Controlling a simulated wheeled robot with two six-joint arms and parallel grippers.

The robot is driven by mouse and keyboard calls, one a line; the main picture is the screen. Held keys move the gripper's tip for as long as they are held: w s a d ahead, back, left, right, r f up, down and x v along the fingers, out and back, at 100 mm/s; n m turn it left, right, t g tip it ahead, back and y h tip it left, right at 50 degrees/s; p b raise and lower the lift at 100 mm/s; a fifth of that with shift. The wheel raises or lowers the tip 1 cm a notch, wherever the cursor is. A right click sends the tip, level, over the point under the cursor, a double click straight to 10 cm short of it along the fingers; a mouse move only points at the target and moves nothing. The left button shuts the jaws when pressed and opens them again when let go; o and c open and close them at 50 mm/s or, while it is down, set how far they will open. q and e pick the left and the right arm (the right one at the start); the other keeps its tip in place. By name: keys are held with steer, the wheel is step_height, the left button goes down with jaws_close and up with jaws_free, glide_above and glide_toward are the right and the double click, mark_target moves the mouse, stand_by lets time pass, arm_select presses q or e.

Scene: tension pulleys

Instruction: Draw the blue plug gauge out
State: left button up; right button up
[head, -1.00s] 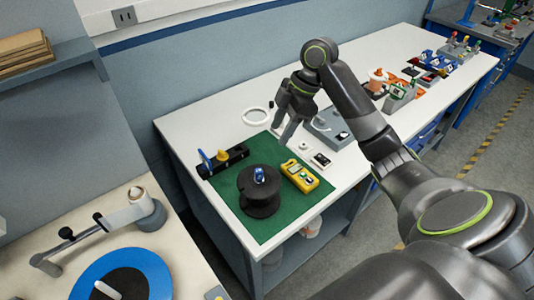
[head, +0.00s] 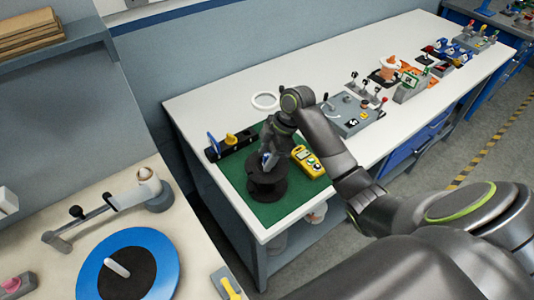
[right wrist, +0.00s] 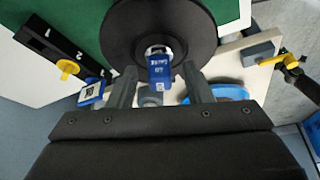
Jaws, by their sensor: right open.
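The blue plug gauge (right wrist: 161,74), a blue block with white lettering, stands at the middle of a round black pulley (right wrist: 118,28) in the right wrist view. In the head view the pulley (head: 267,187) sits on a green mat (head: 262,213), and my right gripper (head: 268,157) is just above it, largely hiding the gauge. In the right wrist view the open fingers of my right gripper (right wrist: 159,82) lie either side of the gauge's blue block, with a visible gap on each side. My left gripper is not in view.
A black bar (head: 232,148) with a yellow knob and a blue tag stands left of the pulley. A yellow meter (head: 308,162) lies close on its right. A white ring (head: 265,100) and a grey fixture (head: 350,115) are further back. White bench surface is free behind the mat.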

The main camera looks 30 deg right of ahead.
mark_target(267, 155)
jaws_close()
stand_by(0.3)
steer(key=shift+r+p, duration=1.55)
steer(key=shift+p, duration=0.25)
steer(key=shift+r, duration=0.1)
stand_by(0.4)
steer(key=shift+r, duration=1.9)
steer(key=shift+s, duration=0.15)
